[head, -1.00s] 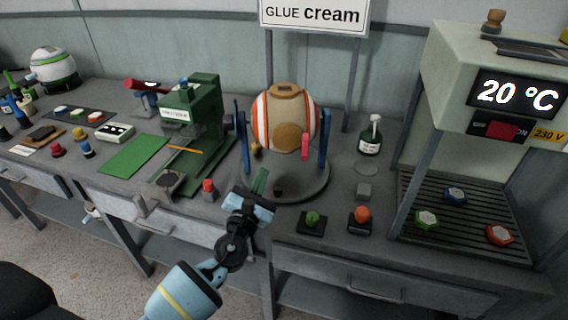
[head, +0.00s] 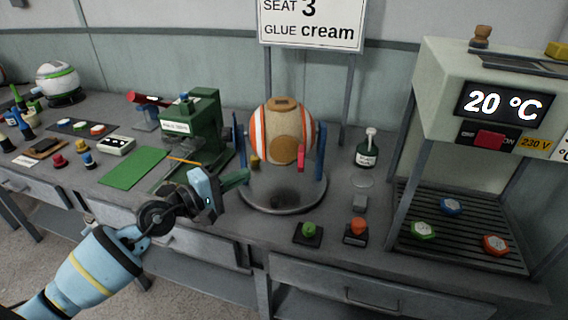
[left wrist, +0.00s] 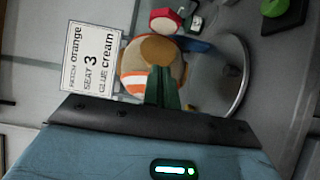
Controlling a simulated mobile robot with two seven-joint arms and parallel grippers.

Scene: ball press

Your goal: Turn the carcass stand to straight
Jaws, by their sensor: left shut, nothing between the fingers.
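The carcass stand (head: 300,202) is a round grey turntable with two blue uprights, at the middle of the bench. Between the uprights sits an upright ball carcass (head: 284,118) with orange, white and cream panels and a tan round patch facing front. A pink-red piece (head: 301,158) is at the right upright. My left gripper (head: 240,177) has its green fingers shut and empty, at the left front of the stand near the left upright; contact cannot be told. In the left wrist view the fingers (left wrist: 162,88) overlap the carcass (left wrist: 135,60). My right gripper is not in view.
A green press (head: 195,125) stands left of the stand. Green (head: 308,231) and orange (head: 357,228) buttons are on the front right edge. A glue bottle (head: 368,150) stands right. A sign (head: 312,22) stands behind. A heater cabinet (head: 490,90) with a rack is far right.

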